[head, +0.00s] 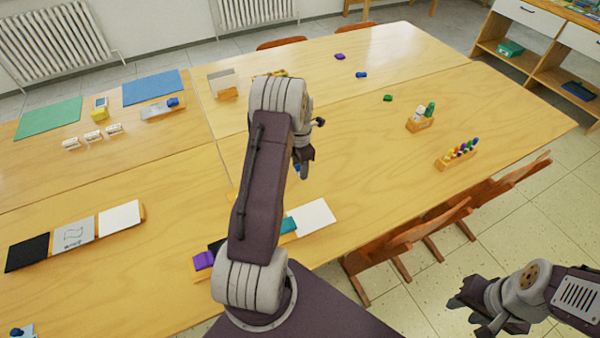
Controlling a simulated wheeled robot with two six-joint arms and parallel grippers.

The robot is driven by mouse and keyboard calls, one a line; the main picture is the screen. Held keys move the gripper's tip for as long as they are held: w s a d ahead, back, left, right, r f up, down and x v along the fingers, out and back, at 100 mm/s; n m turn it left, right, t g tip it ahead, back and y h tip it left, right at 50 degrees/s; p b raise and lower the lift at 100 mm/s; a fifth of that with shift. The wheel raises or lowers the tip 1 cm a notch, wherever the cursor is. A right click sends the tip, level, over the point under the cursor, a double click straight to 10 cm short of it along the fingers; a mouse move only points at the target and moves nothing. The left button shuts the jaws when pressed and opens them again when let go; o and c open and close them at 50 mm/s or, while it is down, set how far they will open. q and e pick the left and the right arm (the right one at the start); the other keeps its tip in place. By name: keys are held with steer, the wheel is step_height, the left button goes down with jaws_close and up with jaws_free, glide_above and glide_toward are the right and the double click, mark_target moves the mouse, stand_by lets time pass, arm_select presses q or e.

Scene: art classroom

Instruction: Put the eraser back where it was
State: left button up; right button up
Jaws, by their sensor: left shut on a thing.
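My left gripper (302,163) hangs over the middle table, pointing down. My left arm covers part of the table. My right gripper (473,309) is over the floor at the lower right, its fingers apart and empty.
A wooden strip with a white card (312,217) and a purple block (203,260) lies partly behind my arm. Wooden holders with a white and a green piece (420,124) and several coloured pegs (457,154) stand at the right. Chairs (405,235) line the table's near edge.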

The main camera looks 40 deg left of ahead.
arm_select(q)
step_height(320, 180, down, 3)
steer(key=shift+f, duration=0.2)
steer(key=o, duration=1.2)
